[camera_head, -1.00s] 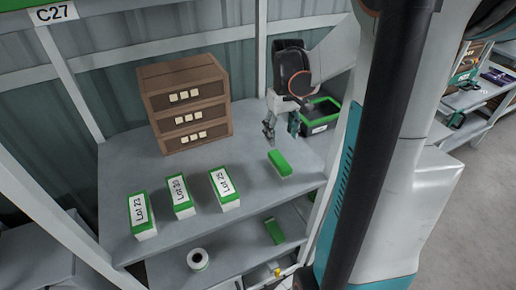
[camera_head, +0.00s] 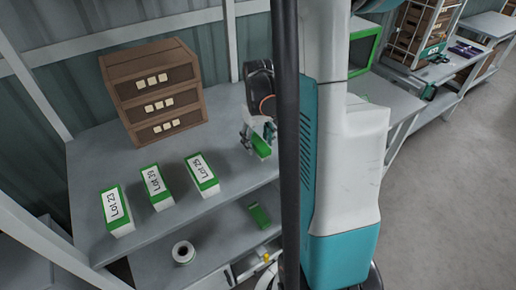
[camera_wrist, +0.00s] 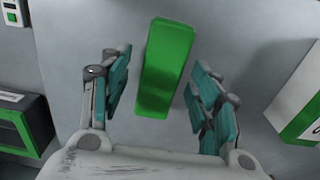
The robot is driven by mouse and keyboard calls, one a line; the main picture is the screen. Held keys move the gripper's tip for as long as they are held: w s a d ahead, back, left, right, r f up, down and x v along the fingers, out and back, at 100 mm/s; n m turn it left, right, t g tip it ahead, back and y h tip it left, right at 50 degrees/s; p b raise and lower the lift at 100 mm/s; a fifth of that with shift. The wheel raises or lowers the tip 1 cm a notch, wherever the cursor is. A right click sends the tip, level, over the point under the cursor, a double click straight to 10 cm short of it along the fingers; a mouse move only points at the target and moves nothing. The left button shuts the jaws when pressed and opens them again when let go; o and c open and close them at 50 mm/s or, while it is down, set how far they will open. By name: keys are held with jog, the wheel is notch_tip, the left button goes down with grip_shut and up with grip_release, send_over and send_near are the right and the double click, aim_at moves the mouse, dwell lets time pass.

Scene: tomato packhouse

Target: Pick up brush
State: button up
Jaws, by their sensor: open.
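The brush (camera_head: 262,147) has a green top and lies on the upper shelf board, partly hidden by my gripper in the head view. In the wrist view the brush (camera_wrist: 166,68) is a long green block, slightly tilted. My gripper (camera_head: 256,139) is low over it. In the wrist view my open gripper (camera_wrist: 159,82) has a teal-padded finger on each side of the brush. Gaps show between the fingers and the brush, so neither finger appears to touch it.
Green-and-white lot boxes (camera_head: 158,187) stand left of the brush. A brown drawer cabinet (camera_head: 152,97) is behind them. The lower shelf holds a white roll (camera_head: 183,252) and another green item (camera_head: 259,215). A green-rimmed dark bin (camera_wrist: 18,128) shows in the wrist view.

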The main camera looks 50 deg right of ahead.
aim_at(258, 142)
jog(key=shift+f, duration=0.9)
jog(key=shift+r, duration=0.1)
jog(key=c, duration=1.2)
jog(key=shift+o, duration=0.2)
notch_tip(258, 142, up, 10)
jog(key=p, duration=0.2)
jog(key=shift+p, duration=0.35)
jog(key=o, duration=0.4)
jog(key=shift+c, duration=1.4)
jog(key=shift+s, duration=0.1)
